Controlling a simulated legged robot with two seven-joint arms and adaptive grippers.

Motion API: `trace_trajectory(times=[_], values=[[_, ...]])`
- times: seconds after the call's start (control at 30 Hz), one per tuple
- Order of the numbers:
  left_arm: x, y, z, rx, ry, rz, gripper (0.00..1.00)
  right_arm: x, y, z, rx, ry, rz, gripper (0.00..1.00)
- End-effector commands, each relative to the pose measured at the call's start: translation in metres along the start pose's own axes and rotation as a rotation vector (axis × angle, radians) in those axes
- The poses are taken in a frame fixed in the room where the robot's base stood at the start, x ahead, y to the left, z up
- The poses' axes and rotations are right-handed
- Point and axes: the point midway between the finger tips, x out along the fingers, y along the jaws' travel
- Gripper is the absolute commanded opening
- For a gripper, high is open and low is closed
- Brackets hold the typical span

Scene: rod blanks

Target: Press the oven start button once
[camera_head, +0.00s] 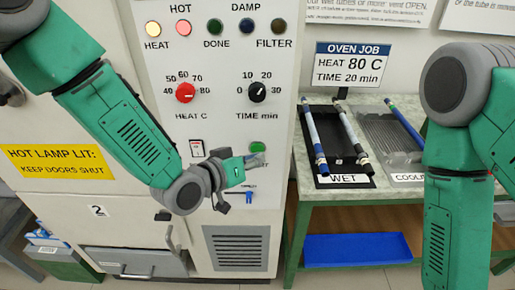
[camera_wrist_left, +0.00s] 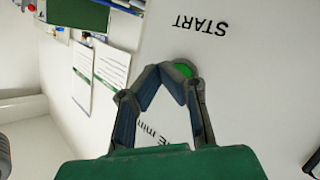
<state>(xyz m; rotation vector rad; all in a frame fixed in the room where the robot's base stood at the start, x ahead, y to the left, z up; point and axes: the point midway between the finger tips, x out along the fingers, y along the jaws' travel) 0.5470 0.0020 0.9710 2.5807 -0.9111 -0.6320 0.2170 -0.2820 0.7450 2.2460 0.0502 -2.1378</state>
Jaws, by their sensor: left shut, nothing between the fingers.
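The green start button (camera_head: 257,147) is on the pale oven control panel, and the START label (camera_wrist_left: 200,23) shows upside down in the left wrist view. My left gripper (camera_head: 254,160) is shut and empty, with its fingertips just below the button in the head view. In the left wrist view the green button (camera_wrist_left: 184,70) shows right at the closed fingertips (camera_wrist_left: 172,68), partly covered by them. I cannot tell whether they touch it. My right arm stands at the right of the head view; its gripper is out of frame.
The panel has a red heat dial (camera_head: 185,92), a black time dial (camera_head: 257,92) and lamps; HEAT and HOT look lit. The table at right holds a black WET tray (camera_head: 326,122) with rods and a grey cooling tray (camera_head: 385,135).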

Motion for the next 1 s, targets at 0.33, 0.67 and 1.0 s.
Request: trace_trajectory(times=[0.33,0.67,1.0], values=[[-0.002,0.001,0.002,0.000,-0.001,0.001,0.00,-0.001,0.000,0.000,0.000,0.000,0.000,0.40],[-0.023,0.017,0.017,-0.001,-0.003,0.001,0.00,-0.006,0.000,0.000,0.000,0.000,0.000,0.40],[-0.036,0.026,0.027,0.000,-0.001,0.000,0.00,-0.009,0.000,-0.001,0.000,0.000,0.000,0.40]])
